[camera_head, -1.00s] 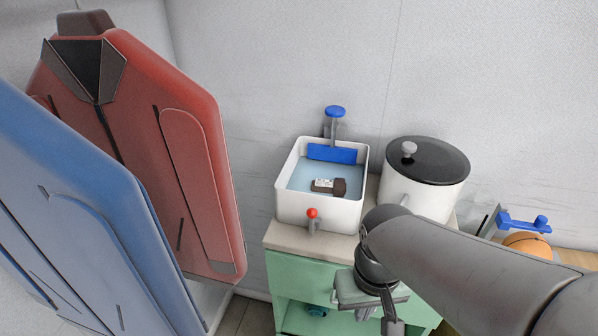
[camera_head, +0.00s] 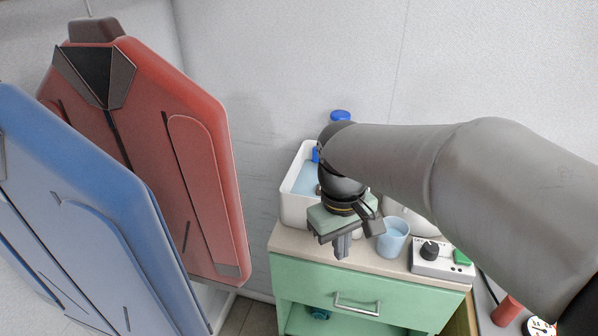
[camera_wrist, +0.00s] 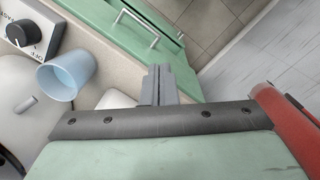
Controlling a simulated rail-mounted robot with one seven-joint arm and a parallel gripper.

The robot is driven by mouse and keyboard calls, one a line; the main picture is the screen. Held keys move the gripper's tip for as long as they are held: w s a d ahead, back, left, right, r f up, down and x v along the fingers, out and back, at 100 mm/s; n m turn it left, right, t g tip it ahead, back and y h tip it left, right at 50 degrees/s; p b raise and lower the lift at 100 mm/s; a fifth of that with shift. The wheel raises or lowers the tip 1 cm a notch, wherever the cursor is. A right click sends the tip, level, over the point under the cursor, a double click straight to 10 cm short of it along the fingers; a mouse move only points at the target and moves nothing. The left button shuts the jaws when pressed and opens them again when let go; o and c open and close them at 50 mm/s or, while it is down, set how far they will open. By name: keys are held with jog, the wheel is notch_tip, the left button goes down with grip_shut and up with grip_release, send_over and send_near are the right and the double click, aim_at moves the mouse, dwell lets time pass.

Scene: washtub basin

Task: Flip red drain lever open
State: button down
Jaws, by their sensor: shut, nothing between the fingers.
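The white washtub basin (camera_head: 291,205) stands on the counter with blue water in it. My gripper (camera_head: 343,248) is in front of the basin, pointing downward above the counter's front edge in the head view. Its fingers are together and hold nothing; they also show closed in the wrist view (camera_wrist: 158,84). The red drain lever is hidden behind my gripper and wrist in the head view, and I do not see it in the wrist view. I cannot tell whether the fingers touch it.
A light-blue cup (camera_head: 394,239) and a control box (camera_head: 441,258) with a black dial stand right of the basin. The green cabinet (camera_head: 318,278) is below. Red (camera_head: 165,150) and blue (camera_head: 70,210) garments hang at the left. A blue tap knob (camera_head: 341,116) is behind.

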jog(key=w+a+r+n+h, duration=0.1)
jog(key=w+a+r+n, duration=0.2)
jog(key=w, duration=0.4)
jog(key=w+a+r+n+g+p, duration=0.1)
jog(key=w+a+r+n, duration=0.3)
jog(key=w+a, duration=0.3)
jog(key=shift+a+r+h, duration=0.4)
jog(key=shift+a+r, duration=0.2)
jog(key=shift+a, duration=0.05)
jog(key=s+d+f, duration=0.3)
jog(key=d+f, duration=0.2)
jog(key=f, duration=0.4)
jog(key=shift+s+d+f+p, duration=0.2)
jog(key=shift+d+f+p, duration=0.15)
jog(key=shift+p, duration=0.1)
